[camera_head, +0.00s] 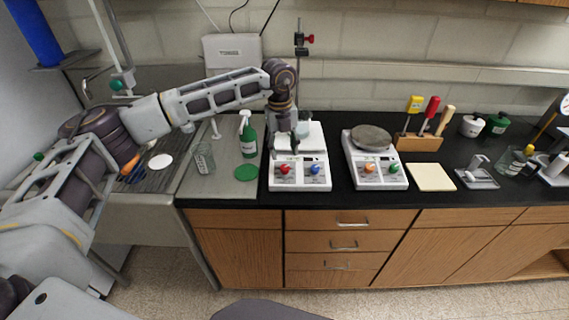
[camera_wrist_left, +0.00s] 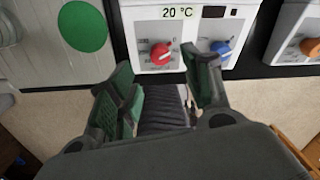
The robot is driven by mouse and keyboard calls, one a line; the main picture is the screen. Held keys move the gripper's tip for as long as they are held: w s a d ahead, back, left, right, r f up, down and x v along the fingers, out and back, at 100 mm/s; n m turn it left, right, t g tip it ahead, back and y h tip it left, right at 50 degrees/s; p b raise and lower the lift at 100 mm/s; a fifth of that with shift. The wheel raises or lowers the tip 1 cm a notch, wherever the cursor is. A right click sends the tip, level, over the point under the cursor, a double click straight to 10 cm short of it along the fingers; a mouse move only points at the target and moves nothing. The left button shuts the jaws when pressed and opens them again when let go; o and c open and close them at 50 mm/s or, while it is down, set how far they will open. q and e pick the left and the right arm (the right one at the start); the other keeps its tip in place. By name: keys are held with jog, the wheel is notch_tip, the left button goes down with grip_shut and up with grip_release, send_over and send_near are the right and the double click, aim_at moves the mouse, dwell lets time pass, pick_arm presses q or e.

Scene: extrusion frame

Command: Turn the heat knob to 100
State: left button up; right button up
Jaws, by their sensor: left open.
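The red knob (camera_wrist_left: 160,54) is on the front of the left white hotplate (camera_head: 313,184), and it also shows in the head view (camera_head: 285,169). A scale is printed around it, and its numbers are too small to read. The display (camera_wrist_left: 178,13) above it reads 20 °C. A blue knob (camera_wrist_left: 221,48) sits to its right. My left gripper (camera_wrist_left: 161,70) is open and empty. In the wrist view its fingertips lie on either side of the red knob and slightly below it, with no visible contact. In the head view my left gripper (camera_head: 291,140) is over the hotplate.
A second hotplate (camera_head: 378,177) with orange (camera_head: 369,168) and green knobs stands to the right. A green spray bottle (camera_head: 248,140), a beaker (camera_head: 204,158) and a green disc (camera_head: 246,173) are to the left. A stand rod (camera_head: 299,60) rises behind the hotplate.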

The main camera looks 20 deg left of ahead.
aim_at(285, 166)
pick_arm(q)
jog(key=shift+w+d+f+p, duration=0.1)
jog(key=shift+f+p, duration=0.2)
jog(key=shift+f, duration=1.6)
jog(key=shift+d+f+p, duration=0.1)
jog(key=shift+f+p, duration=0.2)
jog(key=shift+f, duration=1.55)
jog(key=c, duration=1)
jog(key=shift+c, duration=0.2)
